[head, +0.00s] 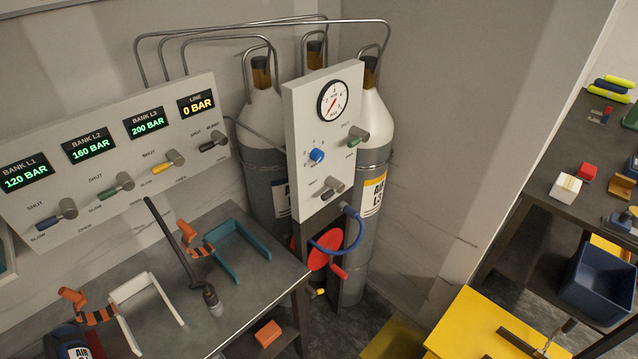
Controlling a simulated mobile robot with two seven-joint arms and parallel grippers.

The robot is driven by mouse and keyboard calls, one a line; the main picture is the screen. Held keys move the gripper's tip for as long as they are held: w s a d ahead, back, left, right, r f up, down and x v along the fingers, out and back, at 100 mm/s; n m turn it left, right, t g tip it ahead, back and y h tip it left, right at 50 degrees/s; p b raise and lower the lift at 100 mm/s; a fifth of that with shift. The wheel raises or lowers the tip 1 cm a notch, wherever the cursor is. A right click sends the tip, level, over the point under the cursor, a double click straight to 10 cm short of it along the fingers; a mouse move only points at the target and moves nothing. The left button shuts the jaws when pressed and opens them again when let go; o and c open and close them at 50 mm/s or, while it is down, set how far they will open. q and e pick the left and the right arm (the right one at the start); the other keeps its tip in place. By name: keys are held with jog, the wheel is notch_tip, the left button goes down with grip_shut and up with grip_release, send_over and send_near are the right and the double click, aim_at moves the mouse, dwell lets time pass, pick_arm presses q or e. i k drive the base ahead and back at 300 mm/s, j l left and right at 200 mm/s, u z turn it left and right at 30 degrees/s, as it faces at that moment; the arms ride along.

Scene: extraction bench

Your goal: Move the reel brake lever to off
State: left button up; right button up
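A red hose reel (322,250) hangs below the right-hand gauge panel, between the bench end and the grey cylinders. A blue hose (352,232) curves around its right side. A short red handle (338,272) sticks out at its lower right. A small yellow-tipped lever (320,292) shows just below the reel, close to the bench leg. No label on it is readable, so I cannot tell for sure that it is the brake lever or which position it is in. Neither of my grippers is in view.
The grey bench (245,270) carries a black rod-like tool, a white bracket and a teal bracket. The gauge panel (300,140) stands above the reel. A yellow surface (465,325) is at lower right. Dark floor lies between it and the bench.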

aim_at(308, 289)
jog(key=i+l+u, duration=0.6)
jog(key=l+u, duration=0.25)
jog(key=i+l+u, duration=0.3)
jog(key=l+u, duration=0.3)
jog(key=l, duration=0.2)
jog(key=l+u, duration=0.3)
jog(key=l, duration=0.15)
jog(key=i+l+u, duration=0.1)
jog(key=l+u, duration=0.2)
jog(key=l, duration=0.15)
